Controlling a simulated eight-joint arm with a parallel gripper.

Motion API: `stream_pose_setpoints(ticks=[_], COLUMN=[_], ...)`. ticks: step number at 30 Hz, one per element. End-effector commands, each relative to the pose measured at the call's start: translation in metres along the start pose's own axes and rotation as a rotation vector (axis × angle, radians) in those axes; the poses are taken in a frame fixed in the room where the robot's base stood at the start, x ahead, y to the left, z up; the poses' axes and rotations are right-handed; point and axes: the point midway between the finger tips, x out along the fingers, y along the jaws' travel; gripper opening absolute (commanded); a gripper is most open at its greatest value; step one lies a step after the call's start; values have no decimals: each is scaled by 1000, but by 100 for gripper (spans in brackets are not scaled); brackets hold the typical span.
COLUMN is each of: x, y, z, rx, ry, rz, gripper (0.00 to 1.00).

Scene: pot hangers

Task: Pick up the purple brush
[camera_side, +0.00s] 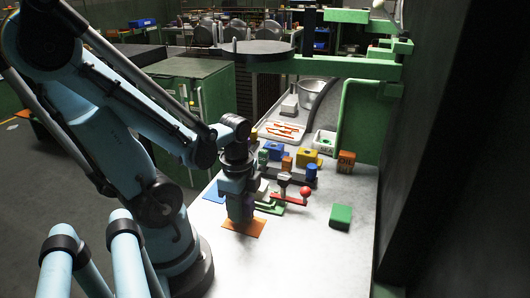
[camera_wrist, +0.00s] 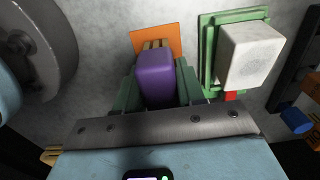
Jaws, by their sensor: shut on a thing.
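The purple brush (camera_wrist: 156,78) shows in the wrist view as a rounded purple block with tan bristles at its far end. My gripper (camera_wrist: 157,92) has its green fingers on both sides of the block and is shut on it. The bristle end is over an orange mat (camera_wrist: 155,38). In the side view my gripper (camera_side: 240,208) points down just over the orange mat (camera_side: 244,228), and the brush is hard to make out there. I cannot tell whether the bristles touch the mat.
A whitish block (camera_wrist: 250,55) on a green base stands right of the brush in the wrist view. In the side view, a red ball-ended part (camera_side: 305,191), a green block (camera_side: 341,216), a brown block (camera_side: 346,161) and a white tray (camera_side: 283,133) share the table. The front table is clear.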

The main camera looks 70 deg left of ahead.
Motion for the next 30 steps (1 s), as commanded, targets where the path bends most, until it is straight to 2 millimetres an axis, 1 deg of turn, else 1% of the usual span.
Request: stream_pose_setpoints(ticks=[10,17,30], x=[-29,-43,-76], y=[1,22,65], z=[0,-17,-52], rx=[1,8,8], ry=[0,0,0], rz=[0,0,0], gripper=[6,6,6])
